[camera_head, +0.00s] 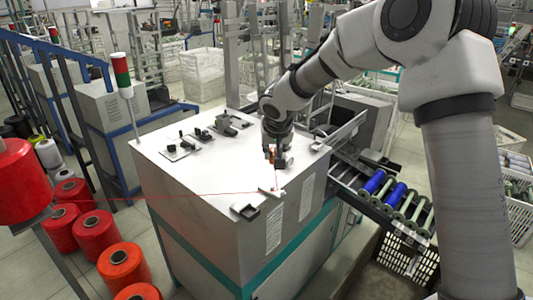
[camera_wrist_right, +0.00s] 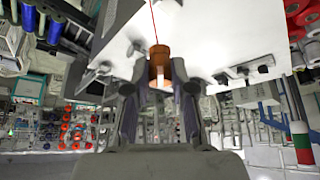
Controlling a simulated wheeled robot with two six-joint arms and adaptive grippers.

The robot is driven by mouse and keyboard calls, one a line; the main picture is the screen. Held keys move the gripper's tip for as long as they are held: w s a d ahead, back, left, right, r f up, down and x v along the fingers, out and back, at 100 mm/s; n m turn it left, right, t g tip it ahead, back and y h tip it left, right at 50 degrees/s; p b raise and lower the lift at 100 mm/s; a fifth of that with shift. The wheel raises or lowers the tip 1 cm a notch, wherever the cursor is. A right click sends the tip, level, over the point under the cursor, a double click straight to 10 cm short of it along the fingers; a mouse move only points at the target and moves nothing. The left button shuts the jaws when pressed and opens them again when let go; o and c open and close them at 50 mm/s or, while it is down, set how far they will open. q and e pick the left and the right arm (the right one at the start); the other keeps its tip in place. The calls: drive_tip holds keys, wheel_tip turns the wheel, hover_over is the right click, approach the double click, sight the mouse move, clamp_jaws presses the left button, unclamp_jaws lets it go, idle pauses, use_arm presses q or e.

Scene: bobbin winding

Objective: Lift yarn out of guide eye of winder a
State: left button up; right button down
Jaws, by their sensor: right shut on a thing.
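The white-topped winder cabinet (camera_head: 200,172) stands in the middle of the head view. A thin red yarn (camera_head: 150,195) runs across from the left to a small pale block (camera_head: 271,191) near the cabinet's front edge, then rises to my right gripper (camera_head: 277,160). The guide eye itself is too small to make out. My right gripper, above the cabinet top, is shut on a small orange-brown cylinder (camera_wrist_right: 159,62); it also shows in the wrist view (camera_wrist_right: 160,82). The red yarn (camera_wrist_right: 153,20) runs from near that cylinder to the top of the wrist view. My left gripper is not in view.
Small dark fixtures (camera_head: 200,134) sit on the cabinet top, with a dark bracket (camera_head: 245,211) at its front corner. A large red yarn cone (camera_head: 20,182) stands at left. A rail with blue bobbins (camera_head: 373,183) adjoins the right side.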

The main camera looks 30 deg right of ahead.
drive_tip(key=f+b, duration=0.1)
drive_tip(key=f, duration=0.1)
drive_tip(key=d+f+b, duration=0.1)
drive_tip(key=f+b, duration=0.1)
drive_tip(key=f, duration=0.1)
drive_tip(key=d+f+b, duration=0.1)
drive_tip(key=f+b, duration=0.1)
drive_tip(key=f, duration=0.1)
drive_tip(key=shift+f, duration=0.1)
drive_tip(key=shift+w+d+r+p, duration=0.15)
drive_tip(key=shift+r+p, duration=0.2)
drive_tip(key=shift+s+a+r+b, duration=0.1)
drive_tip(key=shift+s+a+b, duration=0.15)
drive_tip(key=shift+a+b, duration=0.15)
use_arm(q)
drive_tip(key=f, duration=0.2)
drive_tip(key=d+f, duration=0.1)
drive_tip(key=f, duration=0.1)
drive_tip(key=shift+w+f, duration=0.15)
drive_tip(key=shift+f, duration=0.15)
use_arm(e)
drive_tip(key=shift+d, duration=0.1)
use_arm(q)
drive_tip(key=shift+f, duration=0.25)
use_arm(e)
drive_tip(key=shift+w, duration=0.1)
